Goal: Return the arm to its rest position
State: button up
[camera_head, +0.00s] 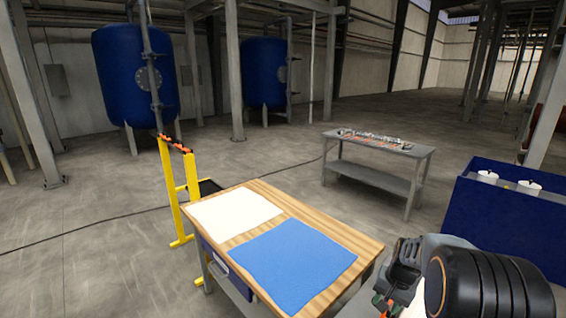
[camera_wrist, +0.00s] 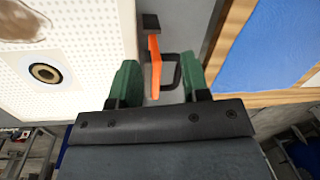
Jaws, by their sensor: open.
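My arm (camera_head: 480,280) comes in at the lower right of the head view, beside the right side of the wooden table. My gripper (camera_wrist: 160,75) shows in the wrist view with its two green fingers apart. An orange strip (camera_wrist: 154,65) with dark fittings appears between and beyond the fingers; I cannot tell whether it touches them. No held object is visible. A white perforated panel (camera_wrist: 85,45) with a round dark-centred hole fills the left of the wrist view. In the head view the fingertips are mostly hidden at the bottom edge.
The wooden table (camera_head: 366,247) carries a white cloth (camera_head: 235,213) and a blue cloth (camera_head: 293,265). A yellow stand (camera_head: 170,190) is at its left. A grey bench (camera_head: 375,180) with small items stands behind, and a blue bin (camera_head: 510,222) at right. Open floor lies left.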

jog(key=s+a+r+n+t+h, duration=0.1)
jog(key=s+a+r+n+t, duration=0.3)
jog(key=s+a+r, duration=0.9)
jog(key=s+r+n, duration=0.1)
jog(key=s+n, duration=0.1)
jog(key=shift+s+n+h, duration=0.3)
jog(key=shift+s+n, duration=0.1)
jog(key=shift+r, duration=0.1)
